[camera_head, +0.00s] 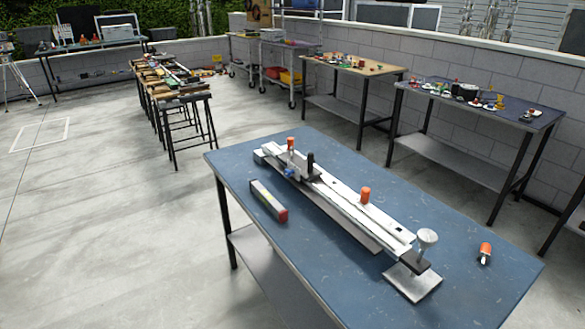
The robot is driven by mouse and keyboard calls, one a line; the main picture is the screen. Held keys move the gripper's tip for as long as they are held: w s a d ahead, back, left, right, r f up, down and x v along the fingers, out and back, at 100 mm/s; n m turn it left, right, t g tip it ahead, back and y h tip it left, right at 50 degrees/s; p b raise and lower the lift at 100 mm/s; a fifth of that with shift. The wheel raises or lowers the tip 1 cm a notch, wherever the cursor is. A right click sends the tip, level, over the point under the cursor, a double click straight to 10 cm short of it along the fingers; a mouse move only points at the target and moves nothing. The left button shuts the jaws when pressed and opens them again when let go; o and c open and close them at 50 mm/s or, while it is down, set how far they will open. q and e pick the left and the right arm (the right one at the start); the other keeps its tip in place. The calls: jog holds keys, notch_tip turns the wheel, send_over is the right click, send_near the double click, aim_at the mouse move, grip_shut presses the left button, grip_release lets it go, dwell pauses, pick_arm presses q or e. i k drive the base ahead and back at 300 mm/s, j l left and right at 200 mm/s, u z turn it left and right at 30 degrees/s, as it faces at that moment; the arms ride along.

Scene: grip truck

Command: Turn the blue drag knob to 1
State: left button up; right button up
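A long white and grey rail device (340,200) lies diagonally across the blue-topped table (460,240). The small blue drag knob (290,172) is on the near side of its far-left end, below an orange handle (291,144) and beside a black upright grip (310,162). Any number or marking on the knob is too small to read. Another orange knob (365,194) stands on the rail's middle, and a pale round knob (427,238) stands at its near-right end. Neither of my grippers is in view.
A grey bar with a red end (268,201) lies on the table left of the device. An orange-and-white item (485,253) lies near the right edge. Other cluttered tables (340,65) line the wall. Concrete floor (100,200) is open on the left.

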aim_at(288, 173)
jog(key=i+j+z, duration=0.3)
jog(key=i+j, duration=0.35)
jog(key=i, duration=0.15)
